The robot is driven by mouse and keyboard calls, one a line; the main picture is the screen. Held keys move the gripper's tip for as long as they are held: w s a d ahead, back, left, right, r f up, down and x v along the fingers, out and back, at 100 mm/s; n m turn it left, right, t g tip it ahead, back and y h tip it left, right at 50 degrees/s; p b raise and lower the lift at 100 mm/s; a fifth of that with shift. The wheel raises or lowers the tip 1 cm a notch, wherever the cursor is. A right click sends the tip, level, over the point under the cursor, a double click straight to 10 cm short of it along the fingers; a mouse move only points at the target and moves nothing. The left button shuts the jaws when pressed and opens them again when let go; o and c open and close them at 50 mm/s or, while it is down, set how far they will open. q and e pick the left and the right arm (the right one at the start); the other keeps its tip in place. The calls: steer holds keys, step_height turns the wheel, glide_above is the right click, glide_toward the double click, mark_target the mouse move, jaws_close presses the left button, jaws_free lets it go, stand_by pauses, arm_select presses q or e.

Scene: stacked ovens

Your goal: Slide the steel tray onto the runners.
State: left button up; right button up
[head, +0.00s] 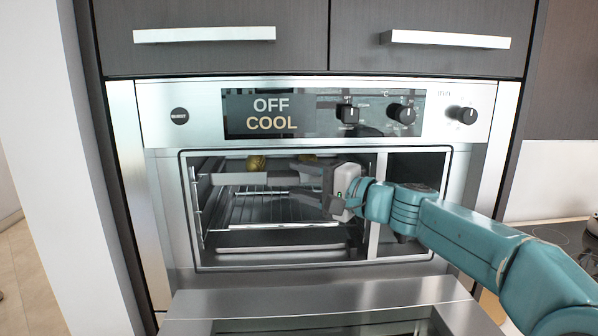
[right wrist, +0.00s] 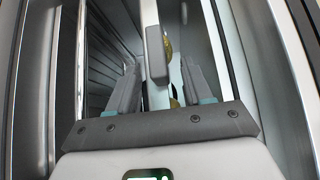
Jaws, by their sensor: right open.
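The oven (head: 160,215) is open at the front, with wire runners (head: 198,205) on its left inner wall. A pale steel bar (head: 238,179), apparently the steel tray's front edge or handle, lies across the upper part of the opening. The rest of the tray is hard to make out. My right gripper (head: 308,180) reaches in from the right at the bar's right end, its fingers pointing left. My left gripper is not in view.
The lowered oven door (head: 310,300) juts out below the opening. A wire rack (head: 270,210) and a bright steel edge (head: 280,237) sit lower inside. Yellow items (head: 257,162) show behind the bar. The display panel (head: 272,114) reads OFF COOL.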

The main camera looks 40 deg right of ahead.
steer(key=shift+w+a, duration=0.1)
steer(key=shift+w, duration=0.5)
steer(key=shift+s+a, duration=0.1)
jaws_close()
steer(key=shift+s+a, duration=0.1)
steer(key=shift+s, duration=0.15)
steer(key=shift+s+a+r+b, duration=0.1)
steer(key=shift+s+a+b, duration=0.4)
steer(key=shift+s, duration=0.2)
steer(key=shift+s+a+r+b, duration=0.1)
steer(key=shift+s+a+b, duration=0.25)
steer(key=shift+s+b, duration=0.25)
steer(key=shift+s, duration=0.1)
steer(key=shift+a+f, duration=0.1)
